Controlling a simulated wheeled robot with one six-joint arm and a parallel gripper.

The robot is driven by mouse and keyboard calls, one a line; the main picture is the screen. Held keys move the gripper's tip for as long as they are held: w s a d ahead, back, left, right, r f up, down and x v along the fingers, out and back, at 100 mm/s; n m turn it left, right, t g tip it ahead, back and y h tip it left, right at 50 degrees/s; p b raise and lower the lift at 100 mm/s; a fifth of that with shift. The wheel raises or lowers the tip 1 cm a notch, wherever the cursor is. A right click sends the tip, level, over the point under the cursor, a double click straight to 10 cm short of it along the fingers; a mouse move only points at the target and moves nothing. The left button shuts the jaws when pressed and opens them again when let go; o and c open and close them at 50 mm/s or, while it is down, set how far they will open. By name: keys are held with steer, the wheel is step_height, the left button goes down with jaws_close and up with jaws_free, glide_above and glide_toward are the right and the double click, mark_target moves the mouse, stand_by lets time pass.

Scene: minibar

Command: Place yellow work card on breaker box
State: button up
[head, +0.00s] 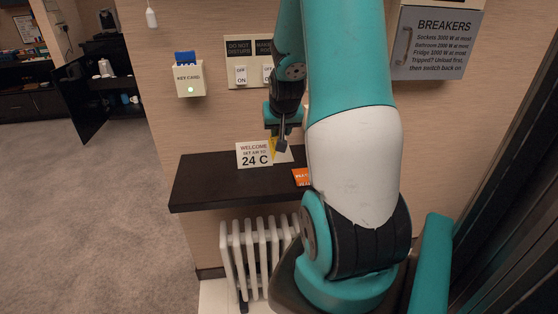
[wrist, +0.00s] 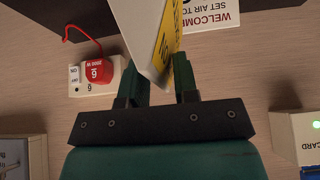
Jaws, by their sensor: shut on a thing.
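The yellow work card (head: 272,148) shows as a thin yellow strip at my gripper (head: 281,143) in the head view, just above the dark shelf. In the wrist view my gripper (wrist: 162,82) is shut on the card (wrist: 169,32), which stands between the fingers with a broad white face and a yellow face with black print. The breaker box (head: 405,47) is on the wall at upper right in the head view, with a grey BREAKERS label and a handle. My gripper is well left of it and lower. My arm hides part of the wall between.
The dark shelf (head: 195,184) bears a white welcome card (head: 252,155) and an orange card (head: 301,177). A key card holder (head: 190,82) and a switch panel (head: 240,52) are on the wall. A red plug (wrist: 95,74) sits in a socket. A white radiator (head: 250,262) stands below the shelf.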

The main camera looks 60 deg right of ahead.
step_height(320, 180, down, 10)
stand_by(0.4)
steer(key=o, duration=0.8)
steer(key=shift+f, duration=0.1)
steer(key=shift+o, duration=0.6)
